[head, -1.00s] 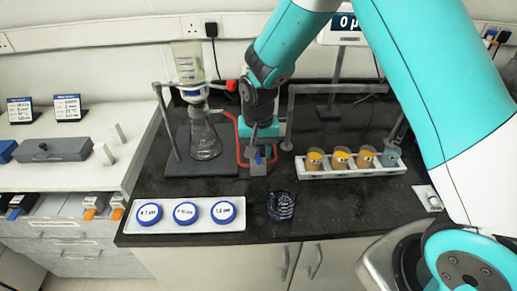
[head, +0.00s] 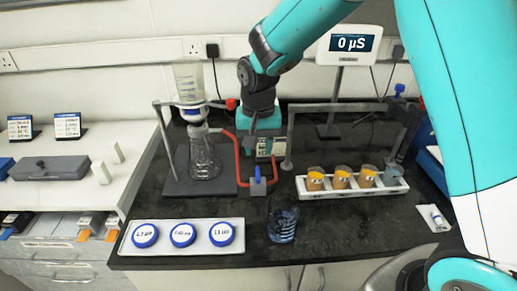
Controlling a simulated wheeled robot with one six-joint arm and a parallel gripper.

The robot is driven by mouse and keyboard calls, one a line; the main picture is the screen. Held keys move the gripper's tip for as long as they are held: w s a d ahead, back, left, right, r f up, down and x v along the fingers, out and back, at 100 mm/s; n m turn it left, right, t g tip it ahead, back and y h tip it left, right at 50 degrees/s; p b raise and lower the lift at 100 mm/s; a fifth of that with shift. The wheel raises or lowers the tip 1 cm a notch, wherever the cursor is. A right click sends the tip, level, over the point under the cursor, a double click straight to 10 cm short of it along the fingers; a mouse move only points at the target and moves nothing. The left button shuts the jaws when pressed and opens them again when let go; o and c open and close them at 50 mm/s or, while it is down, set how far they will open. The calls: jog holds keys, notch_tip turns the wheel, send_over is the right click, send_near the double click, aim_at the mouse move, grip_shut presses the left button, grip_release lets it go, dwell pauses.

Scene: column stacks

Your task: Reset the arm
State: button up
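My arm reaches in from the upper right and bends down behind the blue-handled valve. My gripper (head: 262,122) is at the end of the dark wrist, in front of the back wall. Its fingers are not clear, so I cannot tell whether it is open or shut. No held object shows. The blue-handled valve (head: 258,187) stands in front of and below it, with red tubing (head: 238,160) beside it. A small device with a pale panel (head: 268,148) shows just below the gripper.
A glass column and flask (head: 205,155) stand left of my gripper. A rack (head: 352,192) with three amber cups is at right. A clear beaker (head: 283,225) and a white tray (head: 183,238) of blue-lidded dishes are in front. A meter (head: 349,44) reads 0 µS.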

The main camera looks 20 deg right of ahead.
jog(key=s+a+r+n+y, duration=0.2)
jog(key=s+r+n, duration=0.3)
jog(key=s, duration=0.7)
jog(key=s+a+r+n+y, duration=0.2)
jog(key=s+r+n, duration=0.4)
jog(key=s, duration=0.7)
jog(key=shift+r, duration=0.45)
jog(key=shift+a, duration=0.1)
